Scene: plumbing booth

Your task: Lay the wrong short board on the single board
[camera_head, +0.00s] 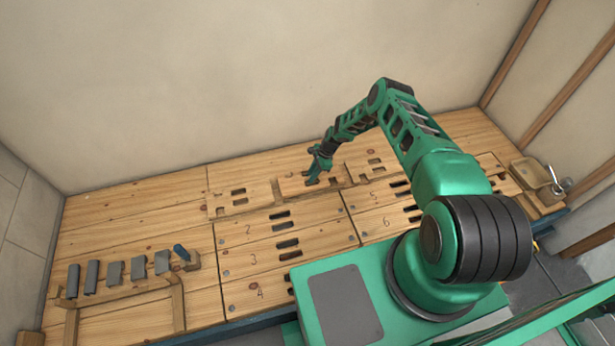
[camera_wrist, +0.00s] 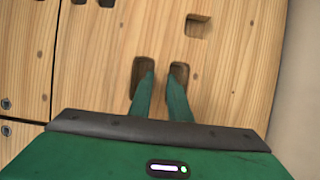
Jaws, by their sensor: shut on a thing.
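My gripper (camera_head: 315,180) is at the back middle of the wooden deck, shut on a short wooden board (camera_head: 295,187). In the wrist view my gripper (camera_wrist: 163,74) has its two green fingers in two neighbouring slots of the board (camera_wrist: 225,95), closed on the wood between them. The board seems to sit a little above the deck, with darker edges at its sides; the exact gap is hard to tell. I cannot tell which board is the single board.
Numbered, slotted boards, such as board 2 (camera_head: 262,229) and board 3 (camera_head: 262,257), lie in front. A wooden box (camera_head: 532,172) is at right. A wall rises behind the deck.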

